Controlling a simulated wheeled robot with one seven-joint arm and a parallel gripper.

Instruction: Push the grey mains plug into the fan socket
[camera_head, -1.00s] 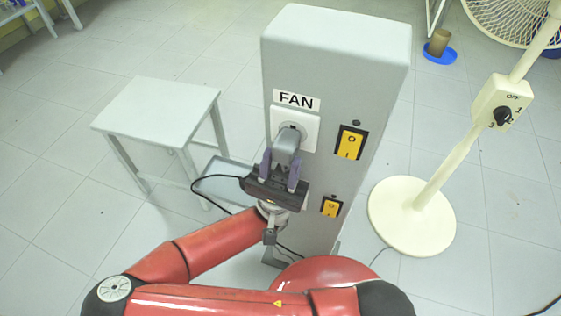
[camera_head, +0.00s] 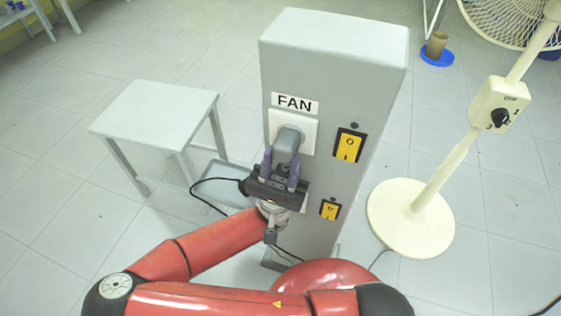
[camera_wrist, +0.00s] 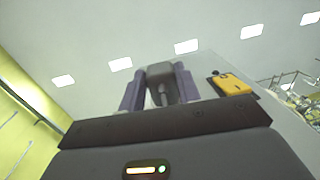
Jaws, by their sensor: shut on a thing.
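The grey mains plug (camera_head: 288,142) is between the purple fingers of my gripper (camera_head: 280,162). It is at the white fan socket (camera_head: 309,126), below the FAN label on the grey pillar. The plug covers the middle of the socket, so I cannot tell how deep its pins sit. In the wrist view the dark plug (camera_wrist: 160,70) stands between the two purple fingers of my gripper (camera_wrist: 158,84), with its cable end toward me. My gripper is shut on the plug.
The grey pillar (camera_head: 335,45) carries two yellow rocker switches, an upper one (camera_head: 348,147) and a lower one (camera_head: 329,209), right of my gripper. A small white table (camera_head: 155,110) stands left. The cream fan stand (camera_head: 411,217) is at right. A dark cable loops left of my gripper.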

